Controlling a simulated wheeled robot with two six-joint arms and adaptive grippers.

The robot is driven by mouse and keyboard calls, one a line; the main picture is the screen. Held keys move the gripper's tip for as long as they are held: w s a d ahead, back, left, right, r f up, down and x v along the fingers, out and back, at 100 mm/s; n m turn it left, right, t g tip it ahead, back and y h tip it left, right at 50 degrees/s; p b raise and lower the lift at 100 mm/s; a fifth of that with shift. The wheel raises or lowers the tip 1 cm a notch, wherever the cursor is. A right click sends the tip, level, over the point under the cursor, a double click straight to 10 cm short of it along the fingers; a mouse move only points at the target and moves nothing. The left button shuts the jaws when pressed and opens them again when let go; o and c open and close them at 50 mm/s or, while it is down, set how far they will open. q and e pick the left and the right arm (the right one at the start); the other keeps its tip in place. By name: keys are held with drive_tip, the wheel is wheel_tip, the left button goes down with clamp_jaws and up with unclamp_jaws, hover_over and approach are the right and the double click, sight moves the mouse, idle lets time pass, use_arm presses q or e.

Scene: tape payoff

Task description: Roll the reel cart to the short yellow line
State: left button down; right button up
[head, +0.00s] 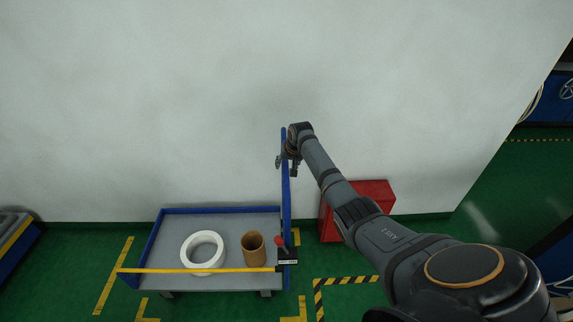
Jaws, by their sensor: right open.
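The reel cart (222,281) has a grey deck with blue rims and a yellow front bar. It stands against the white wall at lower left. A white tape reel (188,251) and a brown cardboard core (252,252) are on its deck. A tall blue upright (286,208) rises at the cart's right end. My right gripper (287,164) is open at the upper part of this upright, with fingers seeming to lie either side; contact cannot be told. A short yellow line (113,275) lies on the green floor left of the cart. My left gripper is out of view.
A red box (374,195) stands by the wall right of the cart, partly behind my right arm. Yellow corner marks (147,309) and black-yellow striping (345,281) are on the floor. Blue-grey equipment (14,236) stands at far left; floor between it and the cart is clear.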

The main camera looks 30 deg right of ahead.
drive_tip(key=shift+s+r, duration=0.1)
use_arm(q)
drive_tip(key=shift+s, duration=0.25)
use_arm(e)
clamp_jaws()
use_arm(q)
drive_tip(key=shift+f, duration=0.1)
